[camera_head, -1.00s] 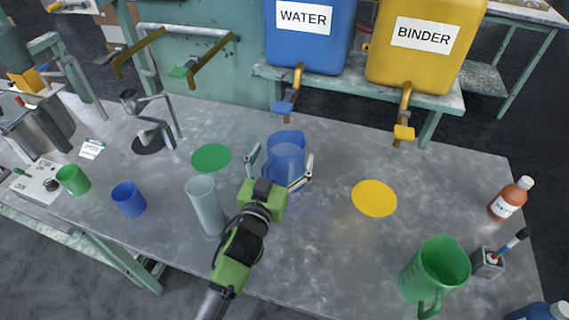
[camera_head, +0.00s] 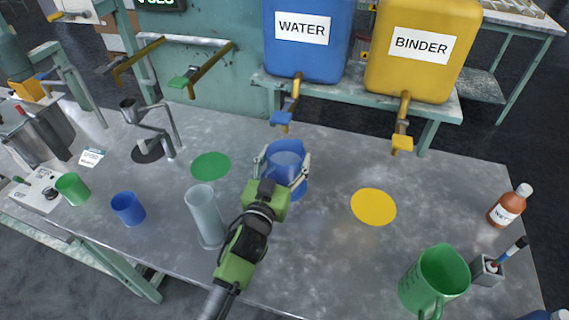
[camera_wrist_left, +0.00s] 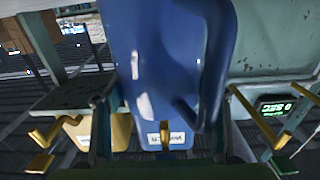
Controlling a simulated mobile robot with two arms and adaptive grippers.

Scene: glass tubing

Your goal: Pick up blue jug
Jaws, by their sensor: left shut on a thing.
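The blue jug (camera_head: 285,148) is in the middle of the table in the head view, upright. My left gripper (camera_head: 286,163) is shut on it, with one finger on each side of its body. Part of a blue disc (camera_head: 301,190) shows on the table just below and right of the jug. The gripper hides the jug's base, so I cannot tell whether it touches the table. In the left wrist view the jug (camera_wrist_left: 153,60) fills the middle, with its handle on the right. My right gripper is not in view.
A clear cylinder (camera_head: 206,216) stands close left of my left arm. A blue cup (camera_head: 128,208) and green cup (camera_head: 73,188) are further left. A green jug (camera_head: 434,278) stands front right. WATER (camera_head: 306,54) and BINDER (camera_head: 420,75) tanks with taps stand behind. Around the yellow disc (camera_head: 373,206) is free.

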